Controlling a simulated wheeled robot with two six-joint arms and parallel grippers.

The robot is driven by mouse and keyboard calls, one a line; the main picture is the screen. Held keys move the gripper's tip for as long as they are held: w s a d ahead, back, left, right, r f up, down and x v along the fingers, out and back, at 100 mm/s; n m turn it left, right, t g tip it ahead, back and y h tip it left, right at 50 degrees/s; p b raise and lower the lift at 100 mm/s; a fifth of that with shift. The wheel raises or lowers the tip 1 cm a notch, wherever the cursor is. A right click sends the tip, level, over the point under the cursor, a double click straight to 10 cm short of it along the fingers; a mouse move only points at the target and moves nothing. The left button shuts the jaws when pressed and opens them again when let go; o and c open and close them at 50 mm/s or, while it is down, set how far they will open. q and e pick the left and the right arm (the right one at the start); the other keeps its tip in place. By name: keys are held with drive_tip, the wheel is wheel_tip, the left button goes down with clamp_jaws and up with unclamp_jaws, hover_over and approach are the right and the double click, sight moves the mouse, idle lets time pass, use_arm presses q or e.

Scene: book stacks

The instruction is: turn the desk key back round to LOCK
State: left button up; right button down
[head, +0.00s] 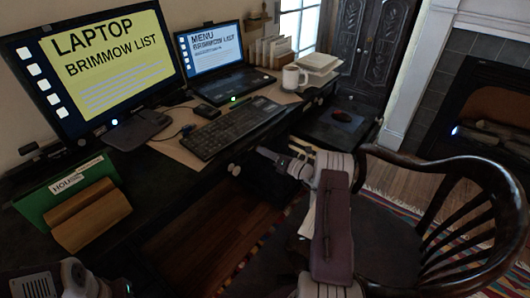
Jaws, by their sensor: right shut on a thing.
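My right gripper (266,154) is at the front of the dark desk (160,215), just below the desktop edge and in front of the keyboard. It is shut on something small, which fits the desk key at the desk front. The key itself, its lock and any LOCK marking are hidden or too small and dark to make out, so I cannot tell which way the key is turned. Part of my left arm shows at the bottom left corner, but its fingertips are not in view.
A curved wooden chair (490,185) stands close right of my right arm. On the desk are a monitor (110,75), a laptop (235,82), a keyboard (235,127), a white mug (294,77) and a green folder (45,208). Floor shows below the desk.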

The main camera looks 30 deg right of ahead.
drive_tip(key=c, duration=1.6)
unclamp_jaws()
drive_tip(key=shift+o, duration=0.2)
drive_tip(key=p+v, duration=0.2)
drive_tip(key=v, duration=0.7)
